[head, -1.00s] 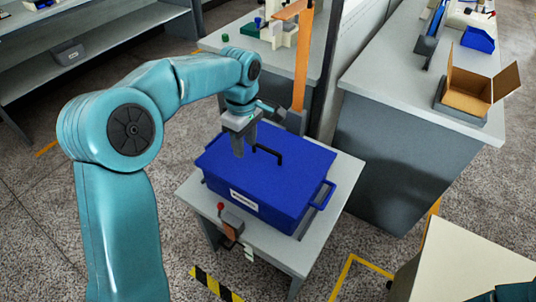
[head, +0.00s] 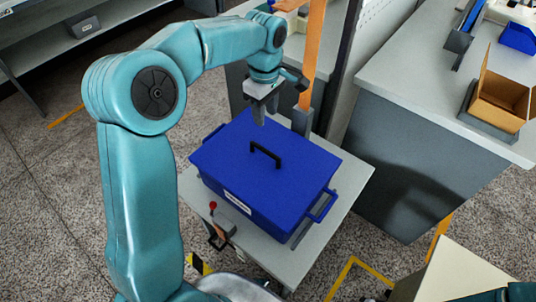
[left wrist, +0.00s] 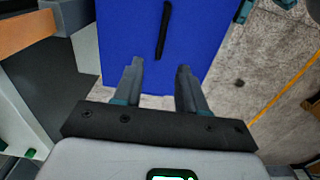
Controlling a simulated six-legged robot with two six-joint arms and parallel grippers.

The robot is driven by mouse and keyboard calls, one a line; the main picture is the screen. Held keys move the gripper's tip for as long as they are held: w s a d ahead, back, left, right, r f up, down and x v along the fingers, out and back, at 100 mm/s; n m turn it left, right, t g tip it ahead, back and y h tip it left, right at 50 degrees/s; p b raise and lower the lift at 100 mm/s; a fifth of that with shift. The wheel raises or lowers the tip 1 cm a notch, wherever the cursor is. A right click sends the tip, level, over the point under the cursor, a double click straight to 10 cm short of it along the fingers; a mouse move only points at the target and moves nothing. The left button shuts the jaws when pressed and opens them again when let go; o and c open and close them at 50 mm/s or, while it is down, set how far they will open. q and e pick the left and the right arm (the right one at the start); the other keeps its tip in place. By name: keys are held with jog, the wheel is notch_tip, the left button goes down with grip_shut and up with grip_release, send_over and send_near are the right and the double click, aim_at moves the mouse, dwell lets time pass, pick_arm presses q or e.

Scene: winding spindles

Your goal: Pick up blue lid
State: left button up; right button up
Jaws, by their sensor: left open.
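The blue lid (head: 245,150) lies flat on top of a blue box (head: 275,215) on a small grey table. It has a black bar handle (head: 265,154) in its middle. In the left wrist view the lid (left wrist: 130,40) fills the upper middle, with the handle (left wrist: 163,30) running nearly upright in the picture. My left gripper (head: 258,118) is open and empty, above the lid's far edge and apart from the handle. In the left wrist view its fingers (left wrist: 160,78) point toward the lid. My right gripper is not in view.
The small table (head: 340,205) has a red-knobbed lever (head: 213,206) at its front. An orange post (head: 312,60) stands close behind the box. A grey bench (head: 400,75) with an open cardboard box (head: 503,98) is at right. Speckled floor is free at left.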

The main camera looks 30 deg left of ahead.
pick_arm(q)
send_over(265, 149)
notch_tip(265, 149, down, 10)
jog(key=shift+f, duration=0.7)
notch_tip(265, 149, down, 4)
jog(key=shift+s+r, duration=0.15)
jog(key=shift+f, duration=0.45)
grip_shut()
